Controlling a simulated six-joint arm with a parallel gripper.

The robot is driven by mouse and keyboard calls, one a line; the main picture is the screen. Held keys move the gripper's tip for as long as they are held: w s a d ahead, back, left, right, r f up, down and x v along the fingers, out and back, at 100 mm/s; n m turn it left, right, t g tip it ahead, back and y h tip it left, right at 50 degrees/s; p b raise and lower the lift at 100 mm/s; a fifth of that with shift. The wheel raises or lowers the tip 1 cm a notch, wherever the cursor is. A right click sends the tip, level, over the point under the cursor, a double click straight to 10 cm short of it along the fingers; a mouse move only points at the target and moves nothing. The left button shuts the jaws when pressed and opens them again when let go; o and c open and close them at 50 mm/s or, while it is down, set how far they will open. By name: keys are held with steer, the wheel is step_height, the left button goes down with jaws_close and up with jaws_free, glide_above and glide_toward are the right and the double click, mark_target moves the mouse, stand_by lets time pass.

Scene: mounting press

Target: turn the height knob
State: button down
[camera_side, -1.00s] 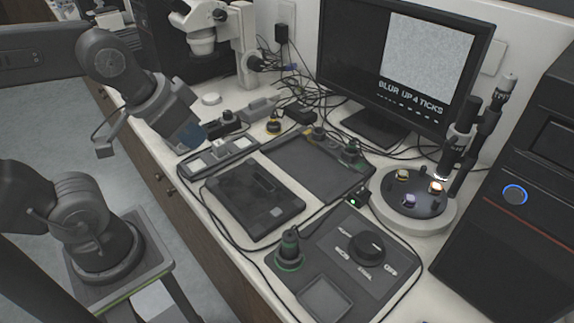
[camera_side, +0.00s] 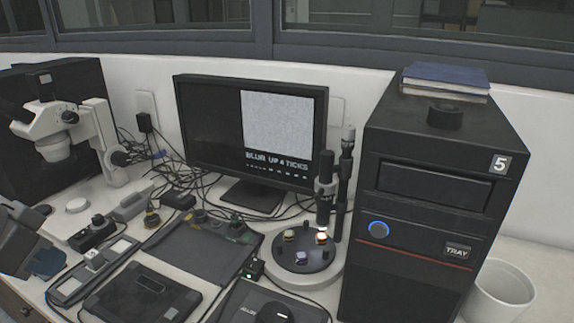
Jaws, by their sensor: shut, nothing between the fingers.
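A black dial (camera_side: 272,312) on the dark control panel (camera_side: 238,304) is cut off by the bottom edge. Its label is too small to read. Another black knob (camera_side: 445,116) stands on top of the tall black press (camera_side: 415,240) at the right. I cannot tell by any label which one is the height knob. My gripper (camera_side: 47,264) is at the left edge with its bluish tip pointing down, shut and empty. It is far from both knobs. Most of my arm is out of view.
A black tray (camera_side: 200,248), a flat black device (camera_side: 140,295) and cables crowd the bench. A white bin (camera_side: 498,290) is at right.

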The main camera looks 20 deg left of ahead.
steer(key=c, duration=1.8)
jaws_free()
steer(key=shift+c, duration=0.2)
steer(key=shift+o, duration=0.7)
steer(key=shift+w+r, duration=0.1)
steer(key=shift+w, duration=0.05)
steer(key=o, duration=0.6)
steer(key=w+r+t, duration=0.2)
steer(key=w+r, duration=0.1)
steer(key=w, duration=0.4)
steer(key=w+r+t+y, duration=0.1)
steer(key=w+r+t, duration=0.1)
steer(key=w, duration=0.6)
steer(key=shift+r+t, duration=0.4)
steer(key=shift+r, duration=0.25)
steer(key=shift+o, duration=1.3)
steer(key=w+d+r+m+t+h, duration=0.1)
steer(key=w+d+r+t, duration=0.1)
steer(key=w, duration=0.7)
steer(key=shift+d+r+t, duration=0.4)
steer(key=shift+d+r, duration=0.1)
steer(key=shift+d, duration=0.1)
steer(key=m+h, duration=0.8)
steer(key=h, duration=0.4)
glide_toward(344, 129)
steer(key=x, duration=1)
steer(key=shift+w+d, duration=0.15)
steer(key=shift+w, duration=0.05)
